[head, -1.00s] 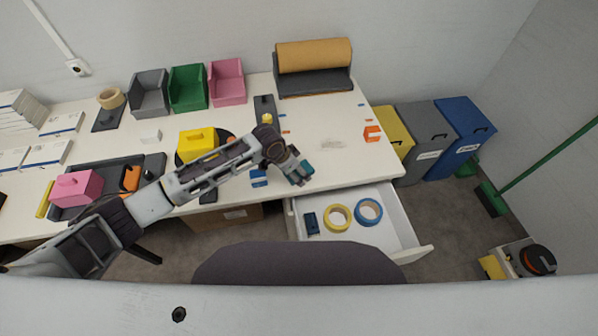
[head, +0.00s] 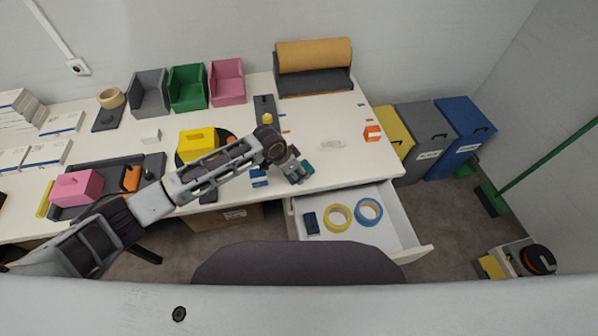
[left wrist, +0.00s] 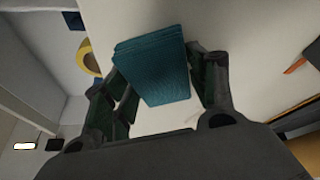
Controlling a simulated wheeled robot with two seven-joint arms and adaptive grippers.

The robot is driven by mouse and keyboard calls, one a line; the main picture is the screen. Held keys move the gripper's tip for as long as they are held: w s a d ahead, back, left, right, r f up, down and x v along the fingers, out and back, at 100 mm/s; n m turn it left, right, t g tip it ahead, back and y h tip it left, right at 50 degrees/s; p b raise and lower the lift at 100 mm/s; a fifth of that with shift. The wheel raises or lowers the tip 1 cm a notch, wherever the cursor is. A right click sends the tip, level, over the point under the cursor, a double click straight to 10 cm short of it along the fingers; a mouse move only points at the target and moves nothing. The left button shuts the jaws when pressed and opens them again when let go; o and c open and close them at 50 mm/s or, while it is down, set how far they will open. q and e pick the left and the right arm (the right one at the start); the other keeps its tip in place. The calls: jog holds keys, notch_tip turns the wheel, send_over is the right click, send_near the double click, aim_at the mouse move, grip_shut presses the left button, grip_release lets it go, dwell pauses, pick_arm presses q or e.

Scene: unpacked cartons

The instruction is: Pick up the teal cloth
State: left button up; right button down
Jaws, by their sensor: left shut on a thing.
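The teal cloth (left wrist: 155,65) is a folded, layered pad between the two fingers of my left gripper (left wrist: 165,85) in the left wrist view. The fingers are shut on it, one at each side. In the head view my left gripper (head: 297,172) is at the front edge of the white table, above the open drawer's back end. A bit of the teal cloth (head: 307,169) shows at its fingertips. The rest of the cloth is hidden by the gripper there. I cannot tell whether the cloth touches the table. My right gripper is not in view.
The open drawer (head: 415,246) holds yellow tape (head: 329,222), blue tape (head: 361,222) and a dark blue block (head: 311,223). An orange item (head: 372,133) and a clear item (head: 332,144) lie on the table. Bins stand at the back. Table room right of the gripper is mostly free.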

aim_at(296, 171)
pick_arm(q)
notch_tip(296, 171, up, 10)
dwell(0.9)
dwell(0.3)
jog(key=o, duration=0.3)
jog(key=shift+w+a, duration=0.1)
jog(key=shift+c, duration=1)
